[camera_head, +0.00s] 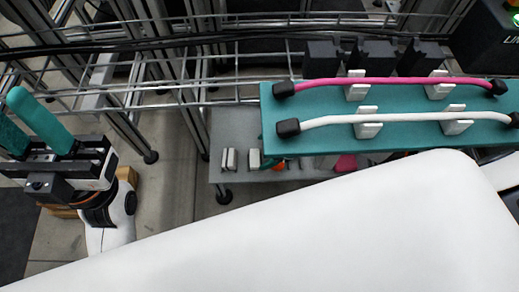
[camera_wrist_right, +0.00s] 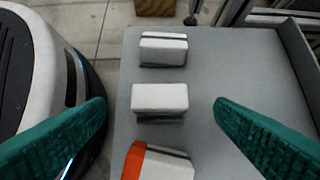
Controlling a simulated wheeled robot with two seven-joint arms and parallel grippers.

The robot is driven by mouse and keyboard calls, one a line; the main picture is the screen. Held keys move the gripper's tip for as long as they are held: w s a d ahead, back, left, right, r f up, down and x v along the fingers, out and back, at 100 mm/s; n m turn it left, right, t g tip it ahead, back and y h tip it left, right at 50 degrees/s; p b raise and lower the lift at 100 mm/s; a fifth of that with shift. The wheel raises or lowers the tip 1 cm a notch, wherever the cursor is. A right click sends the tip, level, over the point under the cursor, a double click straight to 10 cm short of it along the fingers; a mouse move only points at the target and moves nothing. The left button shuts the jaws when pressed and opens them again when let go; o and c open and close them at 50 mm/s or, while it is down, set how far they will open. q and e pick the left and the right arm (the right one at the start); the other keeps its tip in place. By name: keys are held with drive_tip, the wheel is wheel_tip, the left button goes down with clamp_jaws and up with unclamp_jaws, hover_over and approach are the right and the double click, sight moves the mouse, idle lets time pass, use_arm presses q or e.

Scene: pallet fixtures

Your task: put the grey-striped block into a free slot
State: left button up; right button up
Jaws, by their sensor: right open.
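In the right wrist view, a white block with a dark grey stripe (camera_wrist_right: 163,50) lies at the top of a row on the grey table (camera_wrist_right: 240,60). A plain-looking white block (camera_wrist_right: 160,97) is in the middle, and an orange-and-white block (camera_wrist_right: 140,160) with a dark line is at the bottom. My right gripper (camera_wrist_right: 160,103) is open and empty, its teal fingers on either side of the middle block's position. In the head view its fingers are not clearly seen. My left gripper (camera_head: 22,112) stands at the far left with its fingers apart and empty. No free slot is clearly visible.
A teal board (camera_head: 390,106) with white clamps carries a pink cable (camera_head: 400,82) and a white cable (camera_head: 400,118). It partly covers the table in the head view. My white arm link hides the foreground. A metal frame stands behind.

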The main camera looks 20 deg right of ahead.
drive_tip(key=p+v, duration=0.1)
drive_tip(key=v, duration=0.2)
